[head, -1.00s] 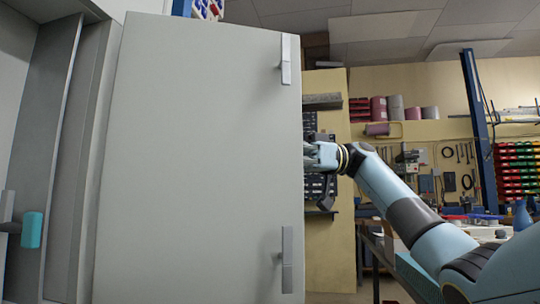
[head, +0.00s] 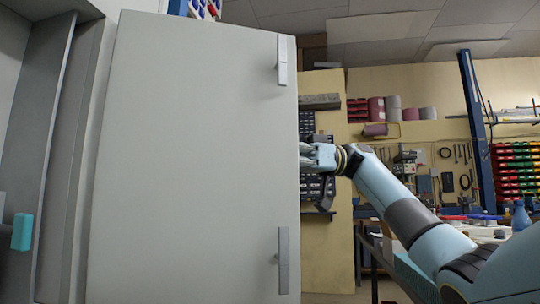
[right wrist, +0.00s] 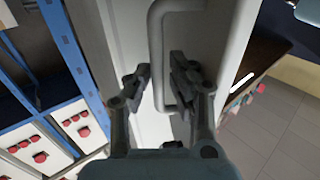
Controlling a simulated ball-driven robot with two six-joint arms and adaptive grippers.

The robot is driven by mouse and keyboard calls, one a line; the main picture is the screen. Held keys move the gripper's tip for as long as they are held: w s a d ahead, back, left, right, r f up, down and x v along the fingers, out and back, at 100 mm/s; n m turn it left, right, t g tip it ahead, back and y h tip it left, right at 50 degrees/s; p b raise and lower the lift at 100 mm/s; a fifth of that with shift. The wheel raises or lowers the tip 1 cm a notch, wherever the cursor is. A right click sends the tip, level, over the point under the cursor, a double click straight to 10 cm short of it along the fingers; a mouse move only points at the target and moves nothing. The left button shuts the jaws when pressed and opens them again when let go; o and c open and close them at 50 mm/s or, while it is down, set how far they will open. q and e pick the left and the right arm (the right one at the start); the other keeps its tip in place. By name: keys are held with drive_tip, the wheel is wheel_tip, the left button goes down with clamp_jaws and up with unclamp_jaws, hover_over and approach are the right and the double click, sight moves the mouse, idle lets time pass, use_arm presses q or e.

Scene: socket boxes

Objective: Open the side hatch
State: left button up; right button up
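A large pale grey hatch panel (head: 190,150) fills the left half of the head view. My right gripper (head: 308,155) is at that edge, partly hidden behind the panel. In the right wrist view my right gripper (right wrist: 160,78) has one finger on each side of a grey loop handle (right wrist: 157,45) on a pale panel. My left gripper is not in view.
A turquoise block (head: 22,231) sits at the left by the grey cabinet frame (head: 35,130). The wrist view shows a blue rack (right wrist: 80,60) with boxes bearing red sockets at left. A workbench (head: 400,275) stands behind my right arm. Grey floor (right wrist: 275,130) is clear at lower right.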

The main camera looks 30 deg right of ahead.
drive_tip(key=d, duration=1.2)
drive_tip(key=shift+s, duration=0.45)
